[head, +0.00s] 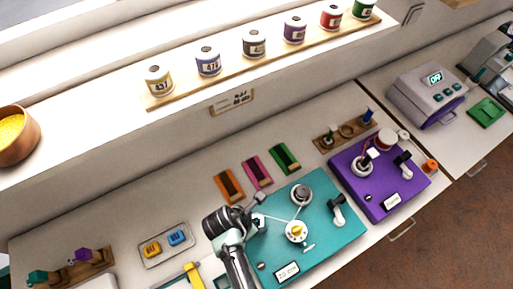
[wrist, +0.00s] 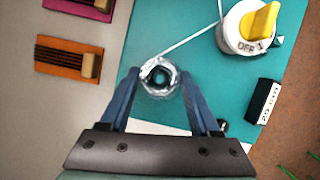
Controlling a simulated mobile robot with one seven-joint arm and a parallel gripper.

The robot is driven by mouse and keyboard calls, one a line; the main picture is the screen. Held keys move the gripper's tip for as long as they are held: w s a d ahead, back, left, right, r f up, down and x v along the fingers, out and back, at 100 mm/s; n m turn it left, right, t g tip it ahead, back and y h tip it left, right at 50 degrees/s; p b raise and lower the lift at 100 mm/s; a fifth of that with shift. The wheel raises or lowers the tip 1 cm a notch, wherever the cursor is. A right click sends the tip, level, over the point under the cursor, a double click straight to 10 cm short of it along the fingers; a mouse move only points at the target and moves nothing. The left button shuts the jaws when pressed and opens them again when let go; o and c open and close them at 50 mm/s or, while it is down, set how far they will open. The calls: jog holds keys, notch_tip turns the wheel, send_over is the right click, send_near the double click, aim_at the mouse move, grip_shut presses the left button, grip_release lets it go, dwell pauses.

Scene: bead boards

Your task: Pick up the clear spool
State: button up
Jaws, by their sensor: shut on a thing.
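The clear spool (wrist: 160,77) is a small see-through ring with a dark centre, seen from above in the wrist view. It sits between the two blue fingers of my gripper (wrist: 160,92), which are shut on it. A pale thread runs from the spool up and right. In the head view my gripper (head: 257,220) is over the left part of the teal board (head: 325,222). The spool is mostly hidden there. I cannot tell whether it touches the board.
A white dial with a yellow knob (wrist: 259,21) stands on the teal board, right of the spool. A grey round post (head: 301,194) and a black-and-white lever (head: 338,209) also stand there. The purple board (head: 376,198) is to the right. A tray (head: 166,246) lies left.

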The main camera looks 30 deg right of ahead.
jog(key=shift+c, duration=1)
jog(key=shift+r, duration=0.1)
